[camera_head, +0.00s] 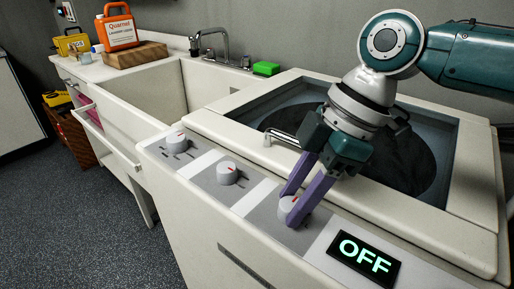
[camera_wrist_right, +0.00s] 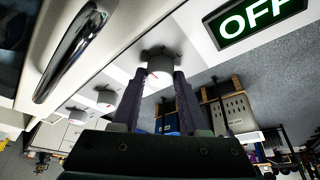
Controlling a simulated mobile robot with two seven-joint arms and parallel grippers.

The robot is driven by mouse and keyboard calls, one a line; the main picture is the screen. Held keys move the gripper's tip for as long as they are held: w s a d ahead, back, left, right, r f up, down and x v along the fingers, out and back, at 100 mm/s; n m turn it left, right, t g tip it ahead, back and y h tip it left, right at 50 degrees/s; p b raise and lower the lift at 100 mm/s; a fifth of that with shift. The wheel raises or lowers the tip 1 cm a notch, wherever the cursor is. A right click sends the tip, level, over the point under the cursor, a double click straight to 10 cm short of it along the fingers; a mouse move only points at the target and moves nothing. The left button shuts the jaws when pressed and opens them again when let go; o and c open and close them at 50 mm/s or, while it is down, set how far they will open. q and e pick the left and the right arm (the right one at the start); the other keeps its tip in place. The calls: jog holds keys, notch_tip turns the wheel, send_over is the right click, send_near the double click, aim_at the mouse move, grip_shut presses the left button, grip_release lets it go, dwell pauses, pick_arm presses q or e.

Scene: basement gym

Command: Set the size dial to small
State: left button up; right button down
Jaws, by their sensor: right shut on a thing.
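Three white dials with red marks sit in a row on the washer's slanted front panel. The left dial (camera_head: 177,141) and the middle dial (camera_head: 227,173) stand free. My right gripper (camera_head: 297,208) is shut on the right dial (camera_head: 287,207), with its purple fingers on either side of it. In the right wrist view the same dial (camera_wrist_right: 160,62) shows between the fingertips of my gripper (camera_wrist_right: 158,80). Labels by the dials are too small to read, so I cannot tell which is the size dial. My left gripper is not in view.
A display (camera_head: 364,259) reading OFF is right of the gripped dial. The washer lid (camera_head: 411,150) with its dark window lies behind, with a metal handle (camera_head: 283,139). A sink (camera_head: 150,92), orange jug (camera_head: 117,27) and green sponge (camera_head: 266,68) are farther back.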

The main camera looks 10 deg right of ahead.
dwell(0.4)
jog(key=shift+c, duration=2.1)
grip_release()
jog(key=v, duration=1)
jog(key=shift+p, duration=0.3)
